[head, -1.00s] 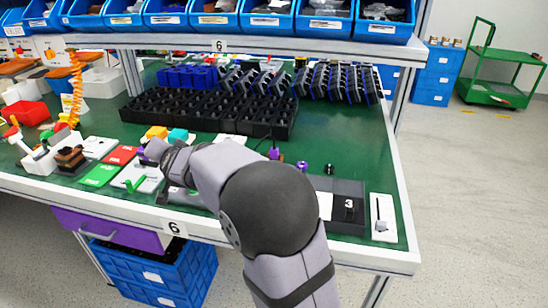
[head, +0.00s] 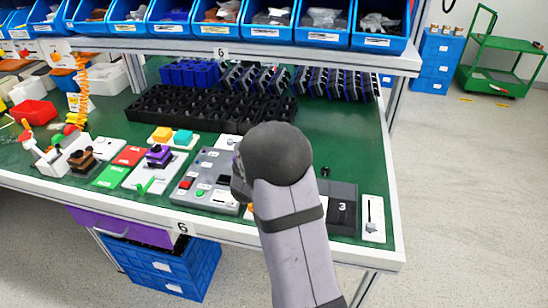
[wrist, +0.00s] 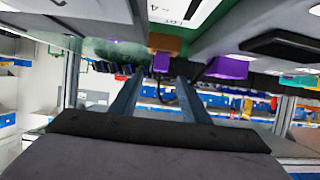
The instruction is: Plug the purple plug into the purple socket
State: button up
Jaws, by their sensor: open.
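My gripper (wrist: 160,78) shows in the wrist view with its two fingers apart, one on each side of the middle. A small purple piece (wrist: 162,62) appears just beyond and between the fingertips; I cannot tell whether it touches them. A larger purple piece (wrist: 228,67) lies to the right, with a dark cable near it. I cannot tell for sure which is the plug and which the socket. In the head view my arm hides the gripper and both of these pieces.
A grey panel with buttons (head: 208,180) lies left of my arm, and a white panel carrying a purple block (head: 158,156) lies further left. A dark box marked 3 (head: 342,208) and a white slider panel (head: 373,217) lie right. A black rack (head: 205,110) stands behind.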

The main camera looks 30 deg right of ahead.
jog(key=shift+p+x, duration=0.35)
jog(key=shift+x, duration=2.55)
grip_shut()
jog(key=shift+r, duration=0.15)
